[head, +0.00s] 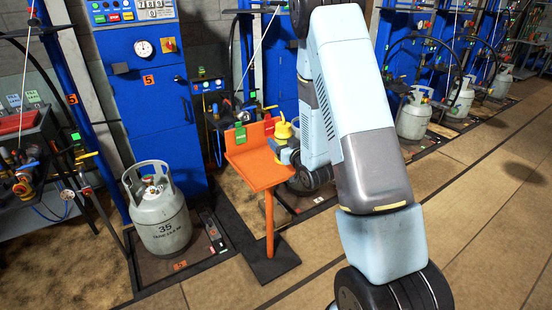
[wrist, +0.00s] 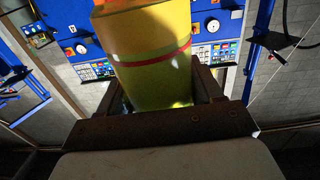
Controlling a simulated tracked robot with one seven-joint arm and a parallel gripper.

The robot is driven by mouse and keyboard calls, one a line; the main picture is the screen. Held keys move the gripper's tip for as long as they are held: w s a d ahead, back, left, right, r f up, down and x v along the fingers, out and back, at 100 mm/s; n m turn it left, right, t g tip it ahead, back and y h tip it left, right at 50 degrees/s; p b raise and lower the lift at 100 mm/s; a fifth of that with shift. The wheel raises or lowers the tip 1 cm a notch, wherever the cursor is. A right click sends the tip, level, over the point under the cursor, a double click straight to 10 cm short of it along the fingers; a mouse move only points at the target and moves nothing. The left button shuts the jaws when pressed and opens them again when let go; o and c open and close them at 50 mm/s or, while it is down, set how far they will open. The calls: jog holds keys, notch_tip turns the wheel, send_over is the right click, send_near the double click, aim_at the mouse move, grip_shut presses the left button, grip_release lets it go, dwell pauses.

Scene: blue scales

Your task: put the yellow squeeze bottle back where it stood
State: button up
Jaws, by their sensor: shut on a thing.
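The yellow squeeze bottle (wrist: 155,70) fills the middle of the wrist view, with a red band around it. My gripper (wrist: 165,98) is shut on it, with a dark finger on each side. In the head view the bottle (head: 283,129) shows as a small yellow shape just right of the orange stand (head: 262,172), partly hidden by my arm. I cannot tell whether the bottle touches the stand. The stand has a sloping orange top on a single post with a dark base plate.
A grey gas cylinder (head: 160,217) stands on a scale left of the orange stand. Blue scale cabinets (head: 152,100) line the wall behind. More cylinders (head: 413,118) stand along the right. A hose rack (head: 30,150) is at far left. The floor at right (head: 490,220) is clear.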

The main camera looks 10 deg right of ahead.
jog(key=w+f, duration=1.2)
jog(key=shift+w+d+f, duration=0.1)
jog(key=shift+d+f, duration=0.05)
jog(key=shift+d, duration=0.25)
jog(key=o, duration=1.4)
